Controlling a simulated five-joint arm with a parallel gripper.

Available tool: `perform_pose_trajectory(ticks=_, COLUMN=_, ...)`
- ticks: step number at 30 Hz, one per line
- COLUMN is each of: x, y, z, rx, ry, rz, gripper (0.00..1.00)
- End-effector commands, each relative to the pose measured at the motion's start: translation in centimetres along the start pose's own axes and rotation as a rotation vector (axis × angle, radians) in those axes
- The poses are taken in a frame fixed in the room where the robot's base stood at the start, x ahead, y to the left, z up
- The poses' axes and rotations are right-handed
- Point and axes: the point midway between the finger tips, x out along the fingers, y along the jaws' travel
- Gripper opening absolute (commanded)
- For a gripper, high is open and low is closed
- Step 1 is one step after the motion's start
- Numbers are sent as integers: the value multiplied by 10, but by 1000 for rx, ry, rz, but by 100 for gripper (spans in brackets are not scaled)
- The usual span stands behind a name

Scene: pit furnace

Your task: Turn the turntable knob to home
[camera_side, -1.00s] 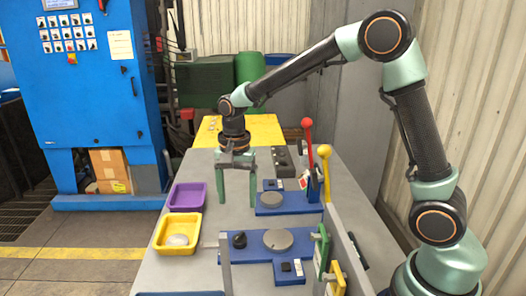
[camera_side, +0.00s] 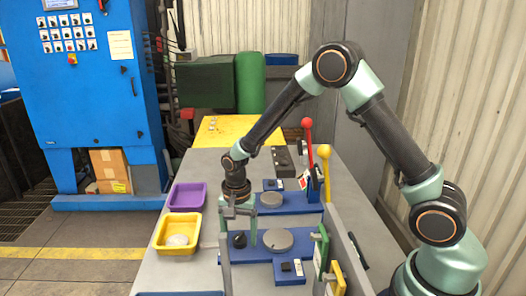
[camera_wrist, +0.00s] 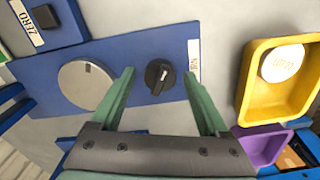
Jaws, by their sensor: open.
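The black turntable knob (camera_side: 240,240) stands on a blue panel (camera_side: 258,257) beside a round grey turntable disc (camera_side: 279,240). In the wrist view the knob (camera_wrist: 159,76) has a light pointer mark, with the grey disc (camera_wrist: 84,85) to its left. My gripper (camera_side: 238,232) is open over the knob. In the wrist view its two green fingers (camera_wrist: 160,74) stand on either side of the knob, with gaps. I cannot tell how far the fingertips are above the panel. A small white label (camera_wrist: 195,66) is right of the knob.
A yellow tray (camera_side: 161,247) holding a pale disc and a purple tray (camera_side: 174,207) stand to the left. A second blue panel (camera_side: 300,208) lies behind. Red (camera_side: 307,124) and yellow (camera_side: 324,152) ball-topped levers and a green plate (camera_side: 321,245) stand to the right.

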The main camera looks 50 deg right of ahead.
Motion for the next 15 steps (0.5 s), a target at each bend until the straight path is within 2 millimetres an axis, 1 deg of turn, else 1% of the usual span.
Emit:
perform_pose_trajectory(ticks=7, x=0, y=0, z=0, rx=0, ry=0, rz=-1, gripper=78)
perform_pose_trajectory(ticks=8, x=0, y=0, z=0, rx=0, ry=0, rz=0, gripper=67)
perform_pose_trajectory(ticks=9, x=0, y=0, z=0, rx=0, ry=0, rz=0, gripper=52)
perform_pose_trajectory(ticks=11, x=0, y=0, z=0, rx=0, ry=0, rz=0, gripper=29)
perform_pose_trajectory(ticks=12, x=0, y=0, z=0, rx=0, ry=0, rz=0, gripper=13)
perform_pose_trajectory(ticks=13, x=0, y=0, z=0, rx=0, ry=0, rz=0, gripper=2)
perform_pose_trajectory(ticks=15, x=0, y=0, z=0, rx=0, ry=0, rz=0, gripper=0)
